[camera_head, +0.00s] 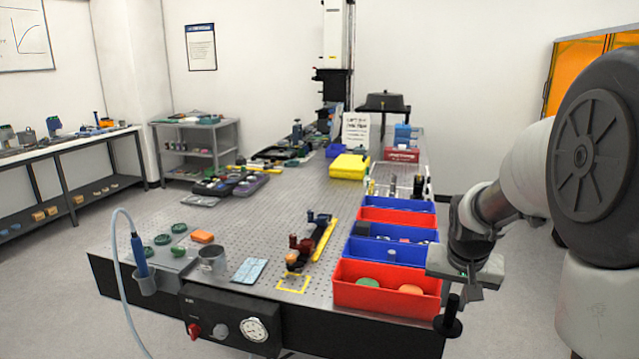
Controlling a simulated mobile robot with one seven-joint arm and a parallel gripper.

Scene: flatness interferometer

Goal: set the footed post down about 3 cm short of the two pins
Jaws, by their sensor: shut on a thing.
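The footed post (449,318) is black, with a thin shaft and a wide round foot at its lower end. My gripper (462,288) is shut on its upper part, which the jaws hide. The post hangs roughly upright with its foot down, in the picture just right of the front red bin and over the table's front right corner. I cannot tell its height or whether it is clear of the table edge. I cannot make out the two pins for certain at this size.
The perforated table (225,222) has a row of bins on its right, including a front red bin (385,297) near my gripper. A yellow square outline (293,284) lies near the front edge, with a red and black fixture (300,250) behind it. The table's middle left is largely clear.

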